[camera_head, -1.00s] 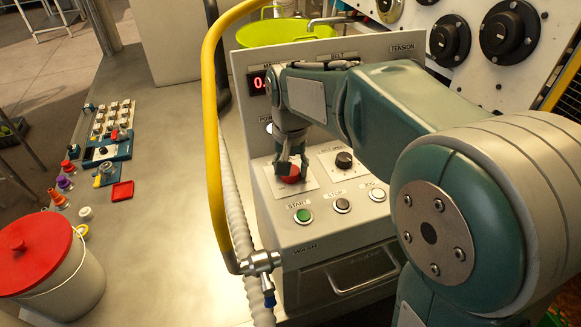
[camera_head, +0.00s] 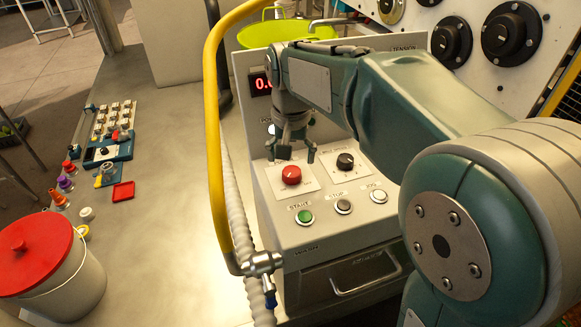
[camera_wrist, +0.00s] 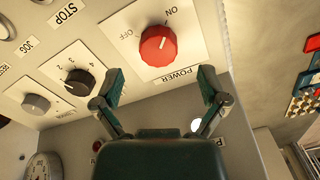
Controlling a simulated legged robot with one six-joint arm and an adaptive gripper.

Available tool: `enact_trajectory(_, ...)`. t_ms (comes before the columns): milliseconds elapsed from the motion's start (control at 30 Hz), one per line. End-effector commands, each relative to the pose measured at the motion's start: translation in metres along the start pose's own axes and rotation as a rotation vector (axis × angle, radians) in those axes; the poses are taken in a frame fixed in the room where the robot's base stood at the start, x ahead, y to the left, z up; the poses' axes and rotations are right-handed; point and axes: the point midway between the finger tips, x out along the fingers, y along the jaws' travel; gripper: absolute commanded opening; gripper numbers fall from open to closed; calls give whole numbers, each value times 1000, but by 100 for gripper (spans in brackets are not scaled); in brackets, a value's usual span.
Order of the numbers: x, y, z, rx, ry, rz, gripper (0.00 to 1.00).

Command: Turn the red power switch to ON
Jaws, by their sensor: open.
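The red power switch (camera_head: 291,174) is a round red knob on a white plate on the sloped panel of a grey control box. It also shows in the wrist view (camera_wrist: 158,46), with OFF and ON printed by it. A small pale mark shows on its face; its exact direction is hard to tell, though it seems to lean toward ON. My gripper (camera_head: 291,152) is open and empty, just behind and above the knob, apart from it. In the wrist view my gripper (camera_wrist: 160,80) has its fingers spread wide below the knob.
A black selector knob (camera_head: 345,161) sits right of the switch. The green START button (camera_head: 304,217), STOP button (camera_head: 343,206) and JOG button (camera_head: 378,195) lie in front. A yellow hose (camera_head: 213,140) runs along the box's left side. A lit red display (camera_head: 262,83) stands behind.

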Motion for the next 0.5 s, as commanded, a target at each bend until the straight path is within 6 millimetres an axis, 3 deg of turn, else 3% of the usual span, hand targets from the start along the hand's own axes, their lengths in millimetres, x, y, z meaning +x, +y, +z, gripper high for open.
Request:
enact_trajectory(300, -63, -2, -1, 0, 1, 0, 93)
enact_trajectory(500, -79, -2, 0, 0, -2, 2, 93)
